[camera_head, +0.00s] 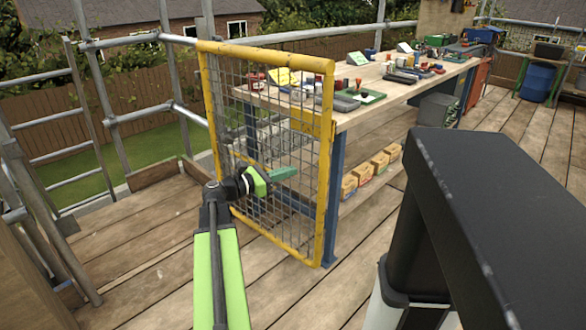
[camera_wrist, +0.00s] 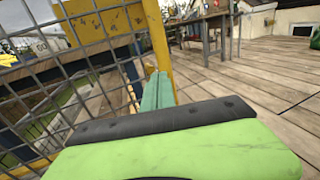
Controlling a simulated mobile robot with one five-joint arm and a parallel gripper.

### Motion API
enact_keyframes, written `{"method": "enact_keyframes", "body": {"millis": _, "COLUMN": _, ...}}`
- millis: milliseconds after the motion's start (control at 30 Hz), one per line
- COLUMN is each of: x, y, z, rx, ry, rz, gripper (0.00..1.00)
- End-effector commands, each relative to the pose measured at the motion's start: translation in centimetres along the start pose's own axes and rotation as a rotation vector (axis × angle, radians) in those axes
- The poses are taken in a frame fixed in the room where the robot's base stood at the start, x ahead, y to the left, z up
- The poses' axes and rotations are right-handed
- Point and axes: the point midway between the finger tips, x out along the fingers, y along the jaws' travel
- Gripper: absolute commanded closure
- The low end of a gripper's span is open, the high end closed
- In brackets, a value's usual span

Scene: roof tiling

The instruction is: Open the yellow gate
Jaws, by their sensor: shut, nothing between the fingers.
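The yellow gate (camera_head: 328,140) is a yellow tube frame with grey wire mesh. In the head view it stands swung out over the deck, in front of the workbench, with its far upright by the scaffold rail. The gate's frame and mesh also fill the left of the wrist view (camera_wrist: 157,40). My gripper (camera_head: 285,173) is shut and empty, its green fingers in front of the mesh at about mid height. In the wrist view the fingers (camera_wrist: 156,92) lie close to the gate's yellow upright; I cannot tell whether they touch it.
A long workbench (camera_head: 375,85) with tools and several small items stands behind the gate. Cardboard boxes (camera_head: 380,163) sit beneath it. Grey scaffold rails (camera_head: 125,40) and a ladder (camera_head: 85,120) line the left. Wooden deck is clear at lower left. A blue barrel (camera_head: 538,80) stands far right.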

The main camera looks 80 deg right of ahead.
Motion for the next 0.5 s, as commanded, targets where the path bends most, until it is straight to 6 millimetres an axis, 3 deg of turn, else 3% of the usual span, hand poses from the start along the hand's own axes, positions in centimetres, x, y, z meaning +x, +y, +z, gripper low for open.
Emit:
{"method": "enact_keyframes", "body": {"millis": 33, "x": -1.2, "y": -1.0, "z": 0.0, "rx": 0.000, "ry": 0.000, "rz": 0.002, "gripper": 1.00}}
{"method": "enact_keyframes", "body": {"millis": 300, "x": -7.6, "y": -3.1, "z": 0.0, "rx": 0.000, "ry": 0.000, "rz": 0.000, "gripper": 1.00}}
{"method": "enact_keyframes", "body": {"millis": 500, "x": -9.8, "y": -3.9, "z": 0.0, "rx": 0.000, "ry": 0.000, "rz": -0.003, "gripper": 1.00}}
